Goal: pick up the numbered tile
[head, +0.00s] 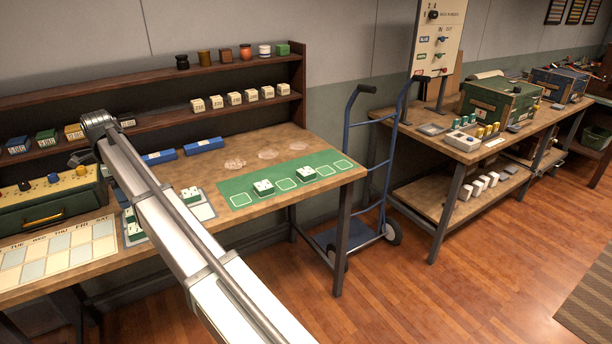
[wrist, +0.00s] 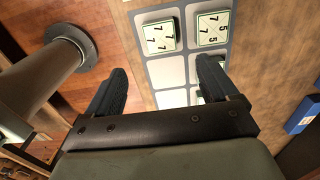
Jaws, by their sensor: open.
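In the wrist view, two white numbered tiles with green edges lie in the far row of a pale grey tray (wrist: 185,50). The left tile (wrist: 160,36) shows several 7s; the right tile (wrist: 212,29) shows 7s and 5s with crossing lines. My gripper (wrist: 163,66) is open and empty, its dark fingers spread over the tray, with the tiles beyond the fingertips. In the head view, tiles show on either side of my arm, at the tray's right (head: 190,195) and left (head: 134,232). My arm hides the tray's middle and my gripper there.
Blue boxes (head: 203,145) lie behind the tray. A shelf (head: 222,110) with small blocks runs along the back. A green case (head: 48,205) stands left.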

